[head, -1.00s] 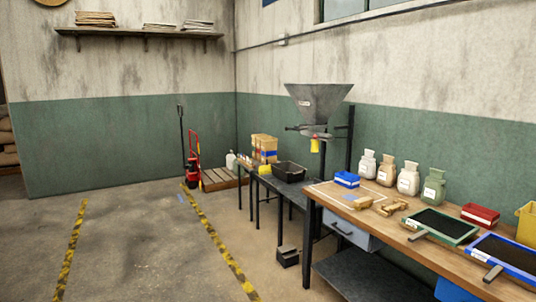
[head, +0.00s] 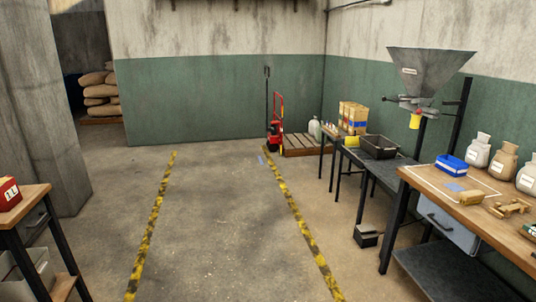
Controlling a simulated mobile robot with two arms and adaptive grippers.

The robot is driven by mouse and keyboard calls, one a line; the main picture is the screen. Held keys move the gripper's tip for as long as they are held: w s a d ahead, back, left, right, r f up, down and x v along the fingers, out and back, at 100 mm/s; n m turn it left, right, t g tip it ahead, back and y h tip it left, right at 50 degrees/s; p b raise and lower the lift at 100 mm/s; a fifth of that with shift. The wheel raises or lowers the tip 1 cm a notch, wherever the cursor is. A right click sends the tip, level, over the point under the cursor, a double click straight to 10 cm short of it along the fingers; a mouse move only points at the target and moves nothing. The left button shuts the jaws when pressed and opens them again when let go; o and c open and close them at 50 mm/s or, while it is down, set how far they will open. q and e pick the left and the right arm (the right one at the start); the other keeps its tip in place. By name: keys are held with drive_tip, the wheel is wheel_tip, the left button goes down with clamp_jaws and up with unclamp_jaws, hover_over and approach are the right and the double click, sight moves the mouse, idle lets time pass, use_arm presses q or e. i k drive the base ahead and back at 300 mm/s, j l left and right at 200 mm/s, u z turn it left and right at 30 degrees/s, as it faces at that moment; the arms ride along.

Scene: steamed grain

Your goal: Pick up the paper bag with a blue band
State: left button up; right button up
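Brown paper bags stand together on the far small table in the head view. The paper bag with a blue band (head: 358,117) is at the right front of the group, upright, its band low on its side. Another paper bag (head: 344,112) stands just left of it. The bags are small and far off, so their edges are hard to separate. Neither of my grippers shows in the view.
A black bin (head: 379,147) and a hopper (head: 430,68) are to the right of the bags. A workbench (head: 432,184) stands at right. A red hand truck (head: 275,125) and pallet (head: 303,146) are at the back. The floor (head: 215,220) between yellow-black lines is clear.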

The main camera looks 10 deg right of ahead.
sight(358, 116)
drive_tip(key=i+z, duration=0.15)
drive_tip(key=i, duration=1.8)
drive_tip(key=i+z, duration=0.15)
drive_tip(key=i, duration=0.5)
drive_tip(key=i+z, duration=0.1)
drive_tip(key=i, duration=0.55)
drive_tip(key=i+j+z, duration=0.15)
drive_tip(key=i, duration=0.5)
drive_tip(key=i+z, duration=0.25)
drive_tip(key=i, duration=0.3)
drive_tip(key=i+j+z, duration=0.1)
drive_tip(key=i+z, duration=0.2)
drive_tip(key=i, duration=0.25)
drive_tip(key=i+j+z, duration=0.25)
drive_tip(key=i, duration=0.3)
